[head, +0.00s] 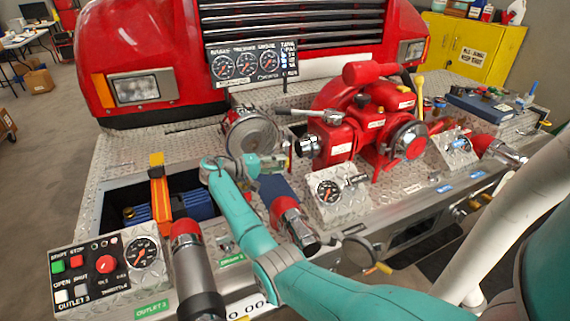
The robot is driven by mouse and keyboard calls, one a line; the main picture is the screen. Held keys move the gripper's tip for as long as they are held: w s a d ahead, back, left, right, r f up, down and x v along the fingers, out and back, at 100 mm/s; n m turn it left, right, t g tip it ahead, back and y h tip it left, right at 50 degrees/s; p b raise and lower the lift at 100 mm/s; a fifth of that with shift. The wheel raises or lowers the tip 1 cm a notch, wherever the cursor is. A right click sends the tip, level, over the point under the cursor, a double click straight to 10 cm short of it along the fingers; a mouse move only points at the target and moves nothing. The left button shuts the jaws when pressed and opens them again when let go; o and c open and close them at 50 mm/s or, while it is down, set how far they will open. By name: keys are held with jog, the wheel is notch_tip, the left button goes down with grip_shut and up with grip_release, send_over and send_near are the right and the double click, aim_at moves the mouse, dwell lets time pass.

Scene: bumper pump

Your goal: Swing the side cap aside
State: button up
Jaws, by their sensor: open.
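A round silver cap (250,136) stands on the deck left of the red pump (352,125); it looks like the side cap, though the picture does not make this certain. A grey disc-shaped lid (362,254) with an orange-tipped handle hangs low at the front edge. My gripper (280,163) is at the end of the teal arm, just below and right of the silver cap. It is open and seems empty. My wrist covers the cap's lower edge, so contact is unclear.
A red-tipped outlet pipe (290,219) and a gauge box (338,194) stand right of my arm. A second outlet (189,262), an open deck bay with an orange strap (159,193) and a control panel (107,262) lie left. The gauge panel (252,63) is behind.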

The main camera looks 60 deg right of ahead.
jog(key=v, duration=0.8)
jog(key=shift+a, duration=0.25)
jog(key=shift+w, duration=0.15)
